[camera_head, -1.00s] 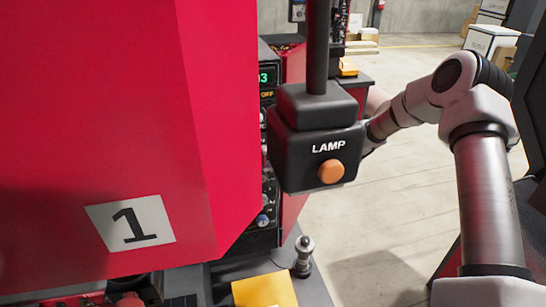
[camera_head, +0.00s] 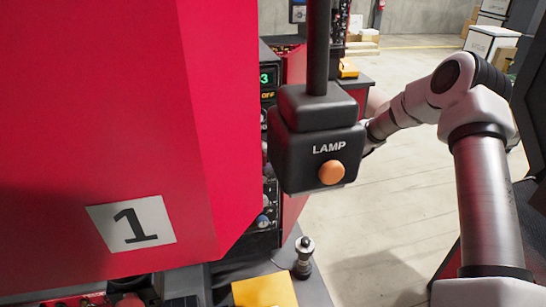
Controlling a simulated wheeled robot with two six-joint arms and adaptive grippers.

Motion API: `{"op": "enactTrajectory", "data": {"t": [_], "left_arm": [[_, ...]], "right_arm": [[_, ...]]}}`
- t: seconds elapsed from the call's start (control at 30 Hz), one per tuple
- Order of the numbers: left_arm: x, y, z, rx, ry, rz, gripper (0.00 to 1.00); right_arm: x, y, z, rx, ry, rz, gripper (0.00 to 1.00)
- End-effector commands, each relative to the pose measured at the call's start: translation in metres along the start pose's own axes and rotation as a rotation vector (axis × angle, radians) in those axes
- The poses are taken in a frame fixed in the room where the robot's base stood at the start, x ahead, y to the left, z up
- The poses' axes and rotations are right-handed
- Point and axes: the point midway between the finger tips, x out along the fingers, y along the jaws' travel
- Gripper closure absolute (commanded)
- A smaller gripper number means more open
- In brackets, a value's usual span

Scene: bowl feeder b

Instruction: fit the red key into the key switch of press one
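Press one (camera_head: 110,110) is the large red body filling the left of the head view, with a white plate (camera_head: 132,223) marked 1. Behind its right edge, a dark control panel (camera_head: 266,205) with knobs and a green display is partly hidden by the press and a black lamp box (camera_head: 310,165). I cannot make out the key switch or the red key. My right arm (camera_head: 408,110) comes from the lower right and bends left behind the lamp box. Its gripper is almost wholly hidden there, so its fingers do not show. My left gripper is not in view.
The lamp box hangs on a black post (camera_head: 318,50) close in front of me. Below stand a yellow block (camera_head: 265,292) and a small metal-topped post (camera_head: 303,262) on a grey ledge. Open floor (camera_head: 375,215) lies between the ledge and my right arm.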

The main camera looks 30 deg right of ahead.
Motion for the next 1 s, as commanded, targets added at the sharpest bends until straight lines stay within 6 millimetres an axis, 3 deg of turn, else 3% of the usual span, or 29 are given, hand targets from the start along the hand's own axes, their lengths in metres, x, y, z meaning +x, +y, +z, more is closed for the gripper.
{"op": "enactTrajectory", "data": {"t": [0.3,0.43,0.8,1.0], "left_arm": [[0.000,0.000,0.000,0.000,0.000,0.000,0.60],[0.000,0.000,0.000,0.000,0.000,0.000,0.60],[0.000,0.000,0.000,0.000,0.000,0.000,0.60],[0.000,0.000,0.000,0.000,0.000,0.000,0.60]], "right_arm": [[0.000,-0.001,0.000,0.001,0.001,0.000,0.36],[-0.011,0.000,0.000,0.000,-0.001,0.001,0.36],[-0.098,-0.001,0.001,-0.001,-0.004,0.001,0.36],[-0.120,-0.001,0.001,0.000,0.001,0.000,0.36]]}}
